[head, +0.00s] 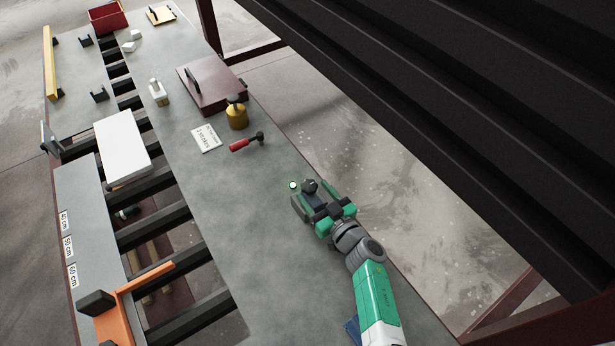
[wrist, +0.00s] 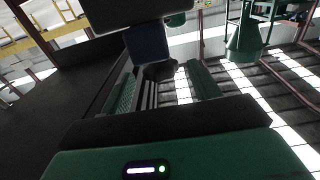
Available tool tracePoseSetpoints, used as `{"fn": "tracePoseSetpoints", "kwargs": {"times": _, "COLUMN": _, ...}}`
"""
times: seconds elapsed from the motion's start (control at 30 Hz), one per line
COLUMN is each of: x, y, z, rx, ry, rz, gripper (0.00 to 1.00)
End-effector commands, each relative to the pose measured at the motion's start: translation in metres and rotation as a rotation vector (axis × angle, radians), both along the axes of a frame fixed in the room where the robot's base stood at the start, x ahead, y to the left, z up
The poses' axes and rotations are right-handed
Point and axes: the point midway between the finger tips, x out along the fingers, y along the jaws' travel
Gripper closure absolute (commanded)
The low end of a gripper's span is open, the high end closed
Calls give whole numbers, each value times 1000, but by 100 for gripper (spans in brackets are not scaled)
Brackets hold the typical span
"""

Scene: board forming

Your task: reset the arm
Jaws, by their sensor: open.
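My gripper (head: 314,199) is at the right edge of the grey worktop (head: 248,215) in the head view, with my green and white arm reaching up from the bottom right. In the wrist view its two green fingers (wrist: 163,92) stand apart, with no clearly held thing between them. A small dark rounded shape shows near the fingers in both views; I cannot tell whether it is part of my gripper. The wrist view looks out across the hall, not down at the worktop.
On the worktop are a red-handled tool (head: 246,142), a paper note (head: 206,138), a yellow-brown bottle (head: 237,116), a dark red case (head: 212,84) and a white bottle (head: 158,92). A white block (head: 122,147) lies across black rails. Dark ribbed panelling (head: 480,90) hangs at right.

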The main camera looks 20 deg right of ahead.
Motion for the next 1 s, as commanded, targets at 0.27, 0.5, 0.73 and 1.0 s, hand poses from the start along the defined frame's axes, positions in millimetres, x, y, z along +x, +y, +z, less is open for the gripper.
{"fn": "tracePoseSetpoints", "kwargs": {"times": 0.27, "x": -27, "y": -6, "z": 1, "rx": 0, "ry": 0, "rz": 0, "gripper": 39}}
{"fn": "tracePoseSetpoints", "kwargs": {"times": 0.5, "x": -27, "y": -5, "z": 0, "rx": -1, "ry": -1, "rz": 1, "gripper": 39}}
{"fn": "tracePoseSetpoints", "kwargs": {"times": 0.73, "x": -27, "y": -5, "z": 0, "rx": -1, "ry": -1, "rz": 1, "gripper": 39}}
{"fn": "tracePoseSetpoints", "kwargs": {"times": 1.0, "x": 30, "y": 27, "z": 133, "rx": -66, "ry": -217, "rz": -108, "gripper": 39}}
